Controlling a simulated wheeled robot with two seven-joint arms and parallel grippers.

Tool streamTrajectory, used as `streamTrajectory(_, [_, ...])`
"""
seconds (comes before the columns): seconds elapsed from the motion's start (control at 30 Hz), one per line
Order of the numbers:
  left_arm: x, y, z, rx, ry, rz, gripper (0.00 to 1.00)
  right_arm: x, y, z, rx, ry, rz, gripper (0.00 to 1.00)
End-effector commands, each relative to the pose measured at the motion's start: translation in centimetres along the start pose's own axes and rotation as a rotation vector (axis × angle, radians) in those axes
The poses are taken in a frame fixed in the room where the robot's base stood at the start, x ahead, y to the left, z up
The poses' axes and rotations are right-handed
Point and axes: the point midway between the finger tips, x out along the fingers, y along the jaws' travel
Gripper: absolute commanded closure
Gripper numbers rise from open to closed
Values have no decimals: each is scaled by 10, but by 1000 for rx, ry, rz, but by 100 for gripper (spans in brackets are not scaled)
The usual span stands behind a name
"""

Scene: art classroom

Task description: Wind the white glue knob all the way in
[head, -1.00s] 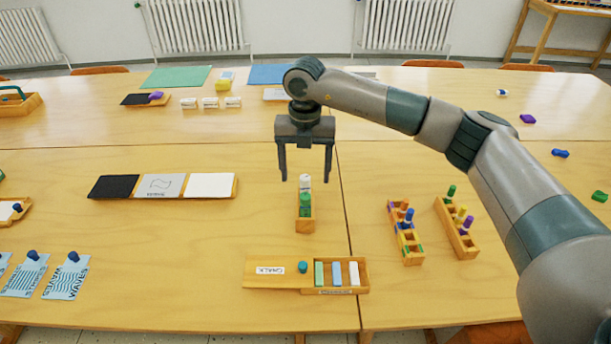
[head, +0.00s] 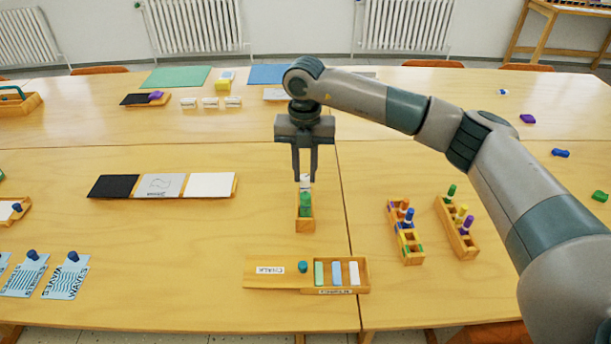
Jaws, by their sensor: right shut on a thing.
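The white glue knob (head: 305,184) shows at the back end of a small wooden holder (head: 305,225) in the middle of the near table. A green piece (head: 305,204) stands in the same holder, just in front of the white one. My right gripper (head: 305,177) points straight down over the holder and is shut on the white knob, its fingers on the left and right sides. The fingertips partly hide the knob, so how far it is wound in cannot be told. My left gripper is not in view.
A chalk box (head: 260,282) lies in front of the holder. A tray of black, grey and white panels (head: 162,186) lies to the left. The table around the holder is clear.

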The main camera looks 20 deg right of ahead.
Motion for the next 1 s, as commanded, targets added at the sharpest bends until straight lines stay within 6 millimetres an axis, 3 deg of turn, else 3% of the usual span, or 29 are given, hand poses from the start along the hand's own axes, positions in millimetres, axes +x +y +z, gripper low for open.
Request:
streamTrajectory(0.47, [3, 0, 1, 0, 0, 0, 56, 1, 0, 0, -34, 0, 0, 89])
streamTrajectory(1.0, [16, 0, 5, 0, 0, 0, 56, 2, 0, 0, -275, -1, 0, 89])
